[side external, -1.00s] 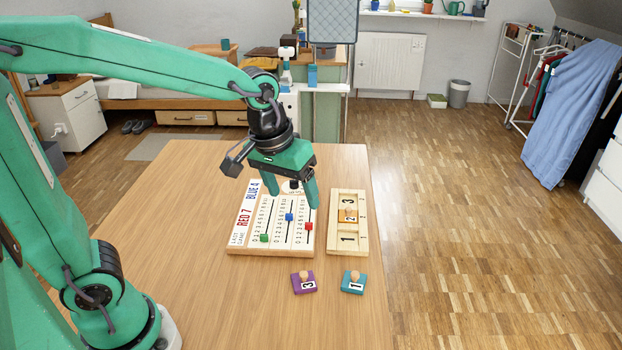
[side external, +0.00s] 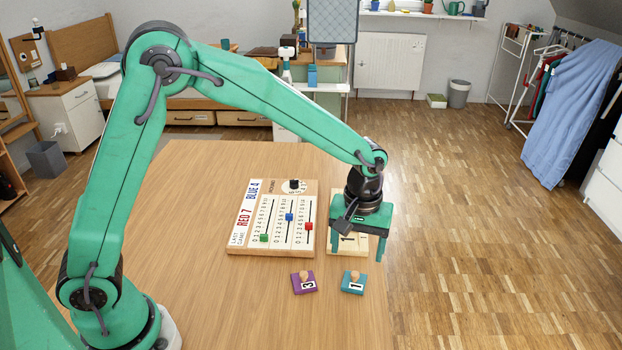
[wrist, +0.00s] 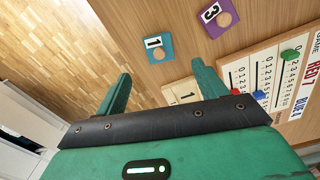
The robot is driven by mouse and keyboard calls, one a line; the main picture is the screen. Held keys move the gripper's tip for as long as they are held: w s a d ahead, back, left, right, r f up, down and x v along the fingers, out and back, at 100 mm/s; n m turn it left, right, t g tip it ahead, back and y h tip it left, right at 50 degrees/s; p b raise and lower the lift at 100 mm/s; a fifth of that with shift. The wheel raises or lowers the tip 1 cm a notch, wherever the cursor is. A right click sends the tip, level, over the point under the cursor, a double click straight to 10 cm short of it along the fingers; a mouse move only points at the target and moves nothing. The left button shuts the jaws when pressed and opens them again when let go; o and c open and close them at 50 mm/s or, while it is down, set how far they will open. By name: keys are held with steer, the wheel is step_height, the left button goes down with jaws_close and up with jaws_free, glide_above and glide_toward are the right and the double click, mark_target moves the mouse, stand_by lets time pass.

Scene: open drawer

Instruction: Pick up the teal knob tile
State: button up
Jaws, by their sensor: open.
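The teal knob tile (side external: 346,289), marked 1 with a round wooden knob, lies flat near the table's front right edge. It also shows in the wrist view (wrist: 151,55), beyond and between my fingertips. My gripper (side external: 360,252) is open and empty, pointing down above the wooden tray, a little behind the tile and apart from it.
A purple knob tile (side external: 296,289) marked 3 lies left of the teal one. The wooden tray (side external: 334,249) is mostly hidden behind my gripper. A scoreboard (side external: 240,248) with coloured sliders stands to its left. The table (side external: 220,300) is clear at the front left.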

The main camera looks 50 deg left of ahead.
mark_target(355, 273)
steer(key=shift+f, duration=1.3)
steer(key=shift+f, duration=0.1)
steer(key=shift+w+f, duration=0.1)
steer(key=shift+f, duration=2.45)
steer(key=c, duration=1.1)
